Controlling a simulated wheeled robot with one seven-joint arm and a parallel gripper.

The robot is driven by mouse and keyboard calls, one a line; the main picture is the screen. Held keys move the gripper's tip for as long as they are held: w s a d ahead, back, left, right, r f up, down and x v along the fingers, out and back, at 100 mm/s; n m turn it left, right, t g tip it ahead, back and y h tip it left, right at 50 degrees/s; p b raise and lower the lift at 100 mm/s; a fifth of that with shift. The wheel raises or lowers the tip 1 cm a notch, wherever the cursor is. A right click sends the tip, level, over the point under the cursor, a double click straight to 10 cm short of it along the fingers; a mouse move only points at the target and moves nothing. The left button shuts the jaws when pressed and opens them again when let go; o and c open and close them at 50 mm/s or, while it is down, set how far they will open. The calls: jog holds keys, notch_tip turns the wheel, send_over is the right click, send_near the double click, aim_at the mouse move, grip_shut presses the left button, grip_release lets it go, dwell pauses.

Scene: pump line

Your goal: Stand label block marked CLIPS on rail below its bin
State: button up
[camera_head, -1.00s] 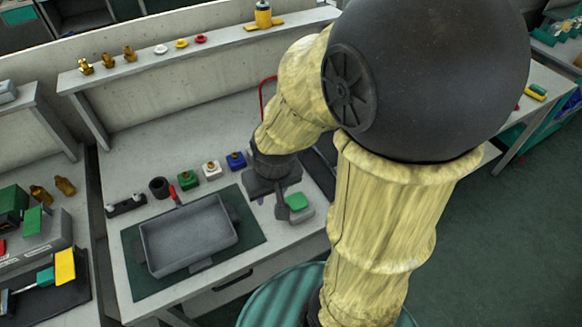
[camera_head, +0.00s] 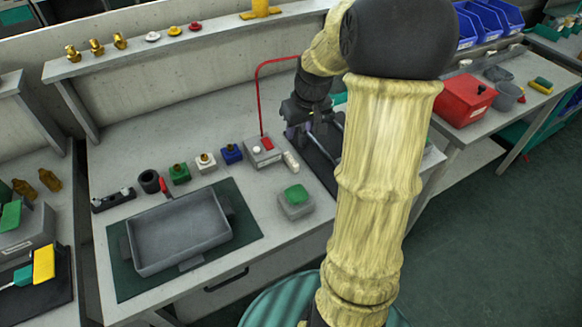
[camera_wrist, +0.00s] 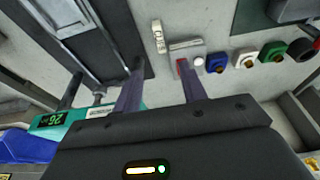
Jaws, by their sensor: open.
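A small white block (camera_head: 291,161) lies on the bench beside a grey switch box with a red button. It also shows in the wrist view (camera_wrist: 158,37), with dark marks on its face that I cannot read; it may be the CLIPS label block. My gripper (camera_head: 298,134) is open and empty above the bench, just behind the block in the head view. In the wrist view its two fingers (camera_wrist: 160,66) point towards the block, which lies beyond the fingertips. Blue bins (camera_head: 488,22) stand at the far right, with a grey rail (camera_head: 490,53) along their front.
The grey switch box (camera_head: 263,150) and a thin red hoop (camera_head: 260,85) stand near my gripper. A green-topped block (camera_head: 295,200), a grey tray (camera_head: 180,232) and several coloured blocks are on the bench. A red box (camera_head: 464,99) stands on the right-hand table.

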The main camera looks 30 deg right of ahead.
send_over(292, 160)
jog(key=s, duration=0.2)
jog(key=s+x, duration=0.1)
jog(key=x, duration=0.6)
jog(key=s+x, duration=0.1)
jog(key=x, duration=0.3)
jog(key=shift+s+f, duration=0.25)
jog(key=shift+f, duration=0.25)
jog(key=shift+f, duration=0.1)
jog(key=shift+w+f, duration=0.1)
jog(key=shift+f, duration=0.25)
jog(key=x, duration=0.4)
jog(key=shift+w+d+f, duration=0.1)
jog(key=shift+w+f, duration=0.1)
jog(key=shift+w, duration=0.05)
jog(key=shift+s+d+r, duration=0.1)
jog(key=shift+s, duration=0.15)
jog(key=shift+w, duration=0.1)
grip_shut()
